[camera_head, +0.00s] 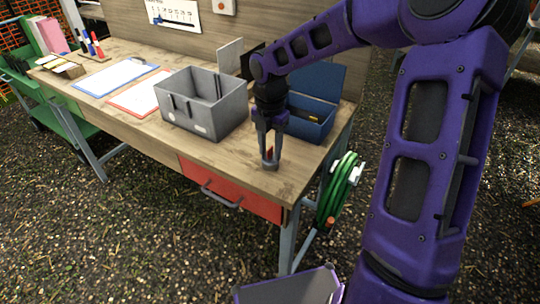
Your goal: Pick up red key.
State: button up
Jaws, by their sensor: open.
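My gripper (269,163) points down at the wooden table's front right part, its fingertips at or just above the tabletop. Its jaws are open. A small red thing (270,151), perhaps the red key, shows between the fingers. The fingers hide most of it, so its shape and whether they touch it cannot be told.
A grey bin (181,120) stands left of my gripper, and an open blue box (310,129) stands close behind it to the right. Clipboards (115,77) lie farther left on the table (235,155). A green hose reel (338,190) hangs at the right end.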

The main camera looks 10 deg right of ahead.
aim_at(270, 148)
grip_shut()
dwell(0.4)
notch_tip(270, 148, up, 10)
jog(key=shift+f+p, duration=0.25)
jog(key=shift+p, duration=1)
jog(key=shift+f+b, duration=1.25)
jog(key=shift+f, duration=1.85)
